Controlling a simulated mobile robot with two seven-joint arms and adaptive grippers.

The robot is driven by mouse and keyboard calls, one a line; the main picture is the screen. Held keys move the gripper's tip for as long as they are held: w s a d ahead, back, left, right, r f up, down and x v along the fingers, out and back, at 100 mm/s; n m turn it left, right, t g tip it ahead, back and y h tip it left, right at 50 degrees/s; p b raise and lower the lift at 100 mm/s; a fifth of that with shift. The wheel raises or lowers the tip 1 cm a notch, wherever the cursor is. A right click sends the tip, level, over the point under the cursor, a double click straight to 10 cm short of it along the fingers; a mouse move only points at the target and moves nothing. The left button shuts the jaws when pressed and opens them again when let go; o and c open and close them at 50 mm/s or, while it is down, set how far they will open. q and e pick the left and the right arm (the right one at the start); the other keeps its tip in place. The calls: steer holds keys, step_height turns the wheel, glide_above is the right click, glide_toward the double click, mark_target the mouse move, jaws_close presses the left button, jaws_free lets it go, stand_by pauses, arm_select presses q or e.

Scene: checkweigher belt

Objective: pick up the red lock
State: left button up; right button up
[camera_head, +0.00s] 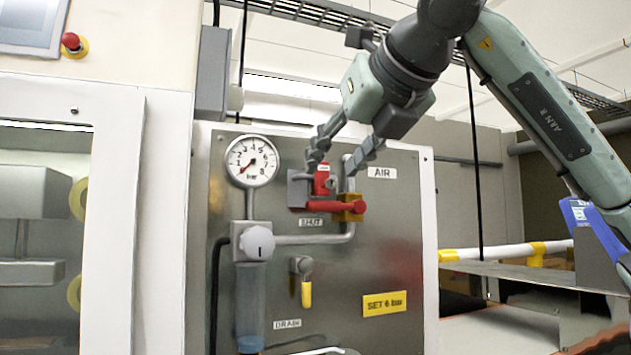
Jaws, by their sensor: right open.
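The red lock (322,181) is small and hangs at the air valve on the grey panel, just above the red valve handle (333,206). A brass valve body (350,209) is to its right. My right gripper (338,166) reaches in from the upper right, fingers pointing down and left. It is open, one finger near the lock's top left and the other to its right. The fingers partly cover the area around the lock; I cannot tell whether they touch it. My left gripper is not in view.
A pressure gauge (251,161) and a filter with a white knob (258,242) stand left of the valve. A yellow-handled drain valve (305,283) is below. A machine with a red emergency button (71,42) is at the left. A white and yellow rail (505,252) runs at the right.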

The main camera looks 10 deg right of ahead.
mark_target(330, 179)
steer(key=w+f, duration=0.2)
steer(key=w, duration=0.1)
steer(key=shift+w+f+p, duration=0.1)
steer(key=shift+w+p, duration=0.1)
steer(key=shift+p, duration=0.15)
steer(key=shift+w+a+f, duration=0.15)
steer(key=shift+w, duration=0.25)
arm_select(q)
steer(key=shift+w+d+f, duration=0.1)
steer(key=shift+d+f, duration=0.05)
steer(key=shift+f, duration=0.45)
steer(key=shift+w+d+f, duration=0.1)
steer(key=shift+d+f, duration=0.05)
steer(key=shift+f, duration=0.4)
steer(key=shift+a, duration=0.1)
arm_select(e)
jaws_close()
